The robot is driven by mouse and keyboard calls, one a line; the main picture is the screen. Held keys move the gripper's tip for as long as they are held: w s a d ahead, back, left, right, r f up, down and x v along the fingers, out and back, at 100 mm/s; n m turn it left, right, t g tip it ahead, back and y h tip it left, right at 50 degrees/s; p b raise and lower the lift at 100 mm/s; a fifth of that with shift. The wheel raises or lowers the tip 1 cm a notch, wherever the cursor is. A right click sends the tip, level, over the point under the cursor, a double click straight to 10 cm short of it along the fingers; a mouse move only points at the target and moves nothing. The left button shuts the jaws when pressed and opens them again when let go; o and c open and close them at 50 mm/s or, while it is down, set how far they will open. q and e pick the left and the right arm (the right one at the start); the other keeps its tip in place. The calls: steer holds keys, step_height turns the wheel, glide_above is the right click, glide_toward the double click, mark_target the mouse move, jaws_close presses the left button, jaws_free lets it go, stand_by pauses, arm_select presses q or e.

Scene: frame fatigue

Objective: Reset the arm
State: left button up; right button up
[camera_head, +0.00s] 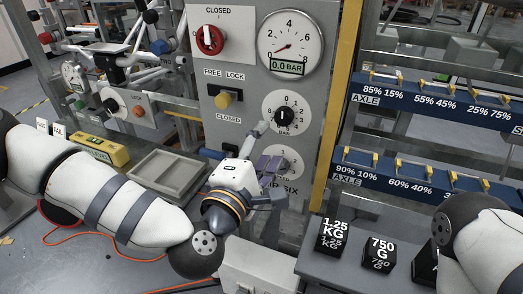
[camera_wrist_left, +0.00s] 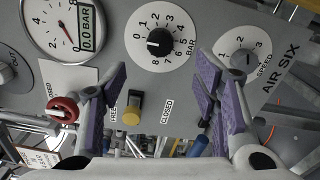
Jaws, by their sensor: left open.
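My left gripper (camera_head: 264,150) is in front of the lower part of a grey control panel (camera_head: 222,104). It is open, and nothing shows between its purple-padded fingers, which also appear in the left wrist view (camera_wrist_left: 158,95). A black pressure knob (camera_head: 284,115) with a bar scale sits just above the gripper. A smaller speed knob (camera_head: 283,163) is partly hidden behind the fingers; it is clearer in the left wrist view (camera_wrist_left: 241,59). My right arm enters at the lower right, but its gripper is out of view.
The panel also carries a pressure gauge (camera_head: 290,43) reading 0.0 BAR, a red knob (camera_head: 210,40) and a yellow knob (camera_head: 223,99). A grey tray (camera_head: 166,173) lies left of the gripper. Black 1.25 KG (camera_head: 332,236) and 750 G (camera_head: 377,255) weights stand at the right.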

arm_select(q)
steer(key=shift+v, duration=1)
